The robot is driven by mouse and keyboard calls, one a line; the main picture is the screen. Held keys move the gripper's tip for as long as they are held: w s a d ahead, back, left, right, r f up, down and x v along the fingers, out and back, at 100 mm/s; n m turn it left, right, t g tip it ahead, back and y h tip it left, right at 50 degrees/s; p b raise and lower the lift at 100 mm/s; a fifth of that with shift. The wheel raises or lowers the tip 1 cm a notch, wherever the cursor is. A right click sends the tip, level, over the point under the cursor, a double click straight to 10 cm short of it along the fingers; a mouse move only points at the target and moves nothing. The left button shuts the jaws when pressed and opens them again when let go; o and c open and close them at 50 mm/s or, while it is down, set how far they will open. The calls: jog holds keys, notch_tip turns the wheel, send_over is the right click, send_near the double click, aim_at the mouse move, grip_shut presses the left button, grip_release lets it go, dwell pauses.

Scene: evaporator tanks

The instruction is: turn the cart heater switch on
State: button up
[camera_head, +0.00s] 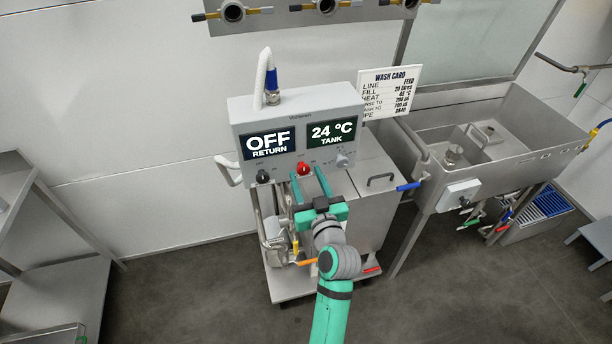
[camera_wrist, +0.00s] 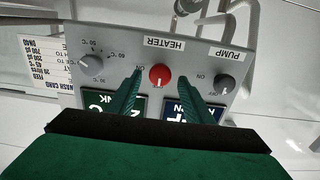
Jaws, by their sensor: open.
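The cart's grey control box (camera_head: 240,115) faces me. Its red heater switch (camera_head: 303,169) sits low in the middle of the front, and it also shows in the wrist view (camera_wrist: 160,76) below the HEATER label. A pale mark on the knob seems to point away from that label; an ON mark is to its left in the wrist view. My gripper (camera_head: 309,175) is open, its green fingers pointing at the panel, one on each side of the red switch. I cannot tell whether they touch it. The left screen reads OFF RETURN, the right one 24 °C TANK.
The black pump knob (camera_head: 263,176) is left of the heater switch, and a grey temperature dial (camera_head: 343,160) is to its right. A wash card (camera_head: 388,92) stands behind the box. A steel sink (camera_head: 500,150) is at the right, and a steel shelf (camera_head: 60,290) at the left.

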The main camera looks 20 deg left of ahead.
jog(key=shift+w+a, duration=0.3)
jog(key=shift+w, duration=0.1)
jog(key=c, duration=1)
